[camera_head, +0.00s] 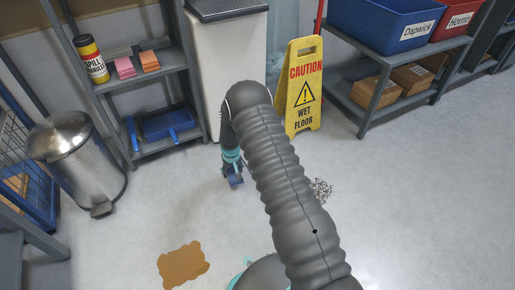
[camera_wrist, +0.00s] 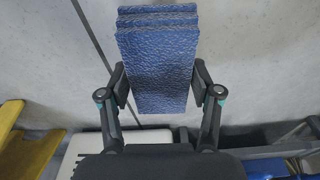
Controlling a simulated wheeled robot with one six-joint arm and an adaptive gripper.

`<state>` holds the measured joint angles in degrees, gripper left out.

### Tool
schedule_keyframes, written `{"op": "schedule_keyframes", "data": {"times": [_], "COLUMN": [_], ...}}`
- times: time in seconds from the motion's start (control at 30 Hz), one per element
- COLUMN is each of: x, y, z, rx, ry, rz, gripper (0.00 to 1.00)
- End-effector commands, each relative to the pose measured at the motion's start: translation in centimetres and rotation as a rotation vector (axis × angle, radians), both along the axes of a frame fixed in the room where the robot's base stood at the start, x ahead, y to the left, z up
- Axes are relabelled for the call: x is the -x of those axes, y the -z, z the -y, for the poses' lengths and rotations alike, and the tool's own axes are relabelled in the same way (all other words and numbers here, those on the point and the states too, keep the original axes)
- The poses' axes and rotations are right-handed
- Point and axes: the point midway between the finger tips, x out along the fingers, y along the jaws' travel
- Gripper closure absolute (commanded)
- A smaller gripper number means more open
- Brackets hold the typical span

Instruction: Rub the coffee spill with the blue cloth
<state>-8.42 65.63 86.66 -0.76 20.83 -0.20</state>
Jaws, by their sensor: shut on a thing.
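The coffee spill (camera_head: 184,264) is a flat brown patch on the grey floor, at the lower left of the head view. The blue cloth (camera_wrist: 157,60) is folded and fills the upper middle of the wrist view. My gripper (camera_wrist: 158,92) is shut on the cloth, with one finger pressed on each side of it. In the head view my gripper (camera_head: 233,172) points down near the white cabinet, above and to the right of the spill and apart from it. Only a little of the cloth (camera_head: 236,181) shows there.
A yellow wet floor sign (camera_head: 303,85) stands right of the white cabinet (camera_head: 230,50). Dark specks (camera_head: 321,190) lie on the floor right of my arm. A steel bin (camera_head: 80,160) and a shelf with a blue dustpan (camera_head: 168,124) stand left. Floor around the spill looks clear.

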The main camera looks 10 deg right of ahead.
Motion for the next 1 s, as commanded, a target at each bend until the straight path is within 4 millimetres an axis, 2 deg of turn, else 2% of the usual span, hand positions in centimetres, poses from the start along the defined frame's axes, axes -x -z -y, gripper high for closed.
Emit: {"op": "schedule_keyframes", "data": {"times": [0.03,0.3,0.87,1.0], "x": [0.0,0.0,-0.2,-1.4], "y": [-0.7,-2.7,-3.0,-4.4], "z": [0.0,-0.1,0.4,1.0], "rx": [0.0,0.0,0.0,-0.001], "ry": [0.0,-0.002,0.006,0.017], "rz": [0.001,0.0,0.0,0.003], "gripper": [0.69,0.69,0.69,0.69]}}
